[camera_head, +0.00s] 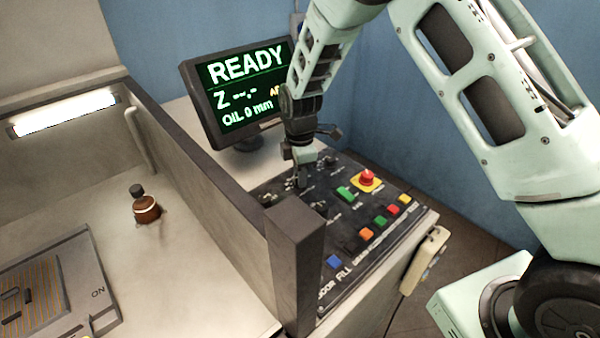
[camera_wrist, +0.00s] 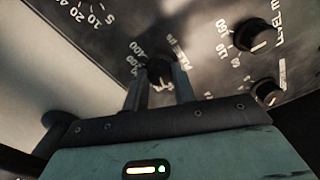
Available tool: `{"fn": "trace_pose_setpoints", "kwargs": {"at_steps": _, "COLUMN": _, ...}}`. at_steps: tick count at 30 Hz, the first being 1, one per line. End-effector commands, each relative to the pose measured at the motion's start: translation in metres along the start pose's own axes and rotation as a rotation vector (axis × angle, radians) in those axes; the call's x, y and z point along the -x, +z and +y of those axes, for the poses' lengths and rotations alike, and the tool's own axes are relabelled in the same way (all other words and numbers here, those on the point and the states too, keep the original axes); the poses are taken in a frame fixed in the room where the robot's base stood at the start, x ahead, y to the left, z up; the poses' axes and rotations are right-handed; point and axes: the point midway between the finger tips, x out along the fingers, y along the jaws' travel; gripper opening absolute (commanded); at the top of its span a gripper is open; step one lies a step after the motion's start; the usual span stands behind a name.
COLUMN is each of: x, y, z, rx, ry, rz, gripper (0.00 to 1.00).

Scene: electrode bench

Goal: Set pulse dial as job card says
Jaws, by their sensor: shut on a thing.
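The pulse dial (camera_wrist: 159,72) is a black knob on the dark control panel (camera_head: 345,252), with a partly readable "PUL" label and numbers around it. My gripper (camera_wrist: 158,88) is shut on this knob, one finger on each side. In the head view my gripper (camera_head: 302,178) points down at the back left of the panel, and the knob is mostly hidden there. The pointer setting is too dark and blurred to read. I cannot make out a job card in either view.
A level dial (camera_wrist: 255,36) and another black knob (camera_wrist: 268,93) sit close to the right finger. A red stop button (camera_head: 367,178) and several coloured buttons are on the panel. The READY screen (camera_head: 237,90) stands behind; a tank wall (camera_head: 215,180) borders the left.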

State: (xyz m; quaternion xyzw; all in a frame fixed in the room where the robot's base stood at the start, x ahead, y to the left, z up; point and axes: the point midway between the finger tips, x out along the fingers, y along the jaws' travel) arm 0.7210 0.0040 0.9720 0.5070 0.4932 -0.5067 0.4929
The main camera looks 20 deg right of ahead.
Motion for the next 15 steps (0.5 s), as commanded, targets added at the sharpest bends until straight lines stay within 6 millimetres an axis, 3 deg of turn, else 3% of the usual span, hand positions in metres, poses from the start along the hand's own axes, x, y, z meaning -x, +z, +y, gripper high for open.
{"fn": "trace_pose_setpoints", "kwargs": {"at_steps": 15, "x": 0.0001, "y": 0.0003, "z": 0.0006, "rx": -0.365, "ry": 0.001, "rz": 0.000, "gripper": 0.04}}
